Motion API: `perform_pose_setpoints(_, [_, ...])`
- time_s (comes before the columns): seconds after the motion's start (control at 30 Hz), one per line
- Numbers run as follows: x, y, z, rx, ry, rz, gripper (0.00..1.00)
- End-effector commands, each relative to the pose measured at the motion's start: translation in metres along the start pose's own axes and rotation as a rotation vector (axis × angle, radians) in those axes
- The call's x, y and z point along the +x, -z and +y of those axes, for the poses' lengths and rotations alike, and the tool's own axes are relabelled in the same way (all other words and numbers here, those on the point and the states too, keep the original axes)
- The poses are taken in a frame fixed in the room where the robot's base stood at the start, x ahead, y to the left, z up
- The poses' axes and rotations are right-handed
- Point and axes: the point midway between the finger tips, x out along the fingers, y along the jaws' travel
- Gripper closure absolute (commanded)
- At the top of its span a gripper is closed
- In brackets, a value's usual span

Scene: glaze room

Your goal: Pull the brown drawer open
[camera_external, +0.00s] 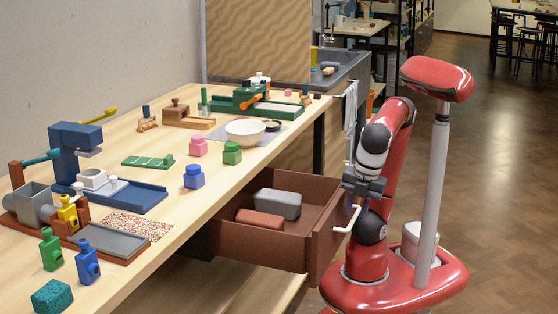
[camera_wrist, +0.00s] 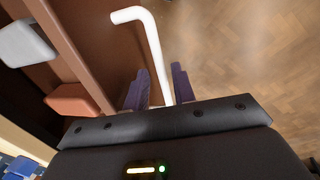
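The brown drawer (camera_external: 285,247) stands pulled out from under the bench, with its inside in view; in the wrist view its brown front (camera_wrist: 95,50) fills the upper left. Its white bent handle (camera_external: 349,221) is on the front. My gripper (camera_external: 362,188) is beside the drawer front, close to the handle's upper end. In the wrist view the handle (camera_wrist: 152,45) runs down between the two purple-grey fingers of my gripper (camera_wrist: 159,70). The fingers are apart, with a narrow gap visible beside the bar. The handle's lower end is hidden behind the gripper body.
A grey block (camera_external: 278,204) and a reddish-brown block (camera_external: 259,219) lie in the drawer. The bench top (camera_external: 205,225) above carries a blue press (camera_external: 78,150), a white bowl (camera_external: 245,132) and several small bottles. The wooden floor (camera_external: 470,170) to the right is clear.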

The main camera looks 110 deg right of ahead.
Motion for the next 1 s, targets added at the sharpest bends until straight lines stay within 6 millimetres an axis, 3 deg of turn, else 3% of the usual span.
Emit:
perform_pose_setpoints(0.37, [-0.003,0.000,0.000,0.000,0.001,-0.002,0.67])
perform_pose_setpoints(0.8, [-0.069,0.001,0.000,0.000,0.000,0.000,0.67])
perform_pose_setpoints(1.0, [-0.078,0.000,0.000,0.000,0.000,-0.001,0.67])
